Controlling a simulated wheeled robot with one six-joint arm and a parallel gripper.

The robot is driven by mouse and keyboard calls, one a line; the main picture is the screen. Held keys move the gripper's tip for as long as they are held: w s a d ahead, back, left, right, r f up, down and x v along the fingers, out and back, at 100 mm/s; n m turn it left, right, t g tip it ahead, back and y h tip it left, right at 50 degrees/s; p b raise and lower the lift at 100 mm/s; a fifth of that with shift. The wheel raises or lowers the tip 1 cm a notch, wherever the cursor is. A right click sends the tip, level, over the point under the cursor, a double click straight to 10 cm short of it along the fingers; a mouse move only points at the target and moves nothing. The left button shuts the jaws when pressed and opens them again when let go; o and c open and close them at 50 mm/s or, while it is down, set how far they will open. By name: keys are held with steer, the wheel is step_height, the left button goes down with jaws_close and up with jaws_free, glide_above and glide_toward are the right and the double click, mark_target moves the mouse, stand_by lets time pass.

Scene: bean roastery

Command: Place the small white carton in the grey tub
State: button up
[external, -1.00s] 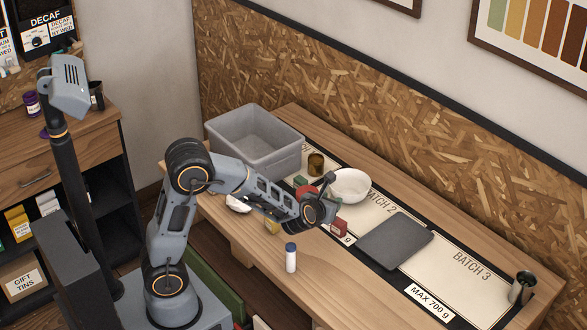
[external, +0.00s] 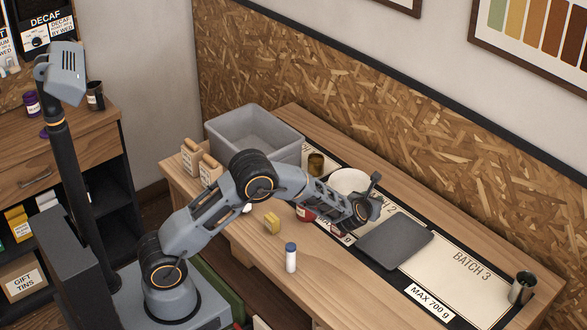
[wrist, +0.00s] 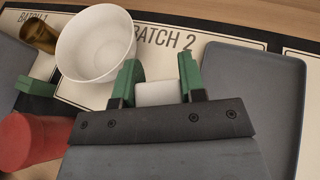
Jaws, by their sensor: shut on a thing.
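The small white carton (wrist: 157,93) is between the two green fingers of my gripper (wrist: 158,85) in the wrist view. My gripper is shut on it, and only the carton's upper part shows above the dark gripper body. In the external view my gripper (external: 366,207) is low over the table at the Batch 2 area, beside the white bowl, and hides the carton. The grey tub (external: 237,137) stands at the far left of the table, well away from my gripper. Its inside looks empty from here.
A white bowl (wrist: 95,45) and an amber jar (external: 315,163) stand close by. A red can (external: 305,213) is left of my gripper, a dark grey slab (external: 396,241) right.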

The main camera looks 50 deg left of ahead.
steer(key=shift+w+d+f, duration=0.1)
steer(key=shift+w+f, duration=0.4)
steer(key=shift+f, duration=0.1)
step_height(320, 180, down, 3)
steer(key=shift+r+p, duration=0.1)
steer(key=shift+p, duration=0.5)
steer(key=shift+f, duration=0.2)
steer(key=shift+f+b, duration=0.2)
steer(key=shift+b, duration=0.1)
steer(key=o, duration=0.9)
steer(key=shift+r, duration=0.15)
